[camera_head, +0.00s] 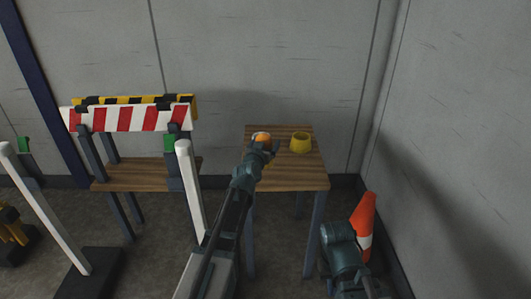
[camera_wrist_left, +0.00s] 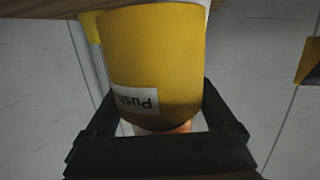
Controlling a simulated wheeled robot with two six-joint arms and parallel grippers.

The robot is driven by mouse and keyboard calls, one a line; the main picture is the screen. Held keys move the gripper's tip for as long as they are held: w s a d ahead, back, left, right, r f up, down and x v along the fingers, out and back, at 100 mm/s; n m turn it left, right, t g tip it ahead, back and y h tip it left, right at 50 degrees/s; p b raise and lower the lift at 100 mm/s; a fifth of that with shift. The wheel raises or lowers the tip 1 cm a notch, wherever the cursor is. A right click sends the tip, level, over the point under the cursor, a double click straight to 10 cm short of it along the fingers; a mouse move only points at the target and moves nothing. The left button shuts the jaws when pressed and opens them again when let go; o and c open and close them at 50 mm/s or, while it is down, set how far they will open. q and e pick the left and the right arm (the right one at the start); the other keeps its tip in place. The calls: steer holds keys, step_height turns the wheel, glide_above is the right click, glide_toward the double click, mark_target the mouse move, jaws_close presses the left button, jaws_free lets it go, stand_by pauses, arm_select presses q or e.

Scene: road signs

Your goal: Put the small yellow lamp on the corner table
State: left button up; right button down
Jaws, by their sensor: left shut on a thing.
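The small yellow lamp shows as an orange dome (camera_head: 262,137) over the back left part of the wooden corner table (camera_head: 290,181). My left gripper (camera_head: 262,150) is shut on it. In the left wrist view the lamp's yellow body (camera_wrist_left: 155,60) fills the middle, between the dark jaws (camera_wrist_left: 160,135), with an upside-down "Push" label. I cannot tell whether its base touches the tabletop. My right gripper (camera_head: 345,262) is low at the right, in front of the table; its fingers do not show clearly.
A yellow ring-shaped thing (camera_head: 300,143) stands on the table, right of the lamp. An orange and white cone (camera_head: 364,222) is on the floor at the right. A red and white barrier (camera_head: 130,118) and white posts (camera_head: 190,185) stand at the left. The tabletop's front is clear.

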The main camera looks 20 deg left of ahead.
arm_select(q)
steer(key=shift+f+b, duration=1.7)
steer(key=shift+b, duration=0.05)
steer(key=shift+f, duration=0.1)
steer(key=shift+f, duration=0.15)
steer(key=o, duration=1.4)
steer(key=shift+r, duration=0.2)
steer(key=shift+s+r, duration=0.1)
steer(key=shift+s, duration=0.2)
steer(key=s, duration=0.3)
steer(key=s+r+p, duration=0.1)
steer(key=s, duration=0.7)
steer(key=shift+s+d+r+p, duration=0.15)
steer(key=shift+s+r+p, duration=0.05)
steer(key=shift+r+p, duration=0.2)
steer(key=shift+f, duration=0.1)
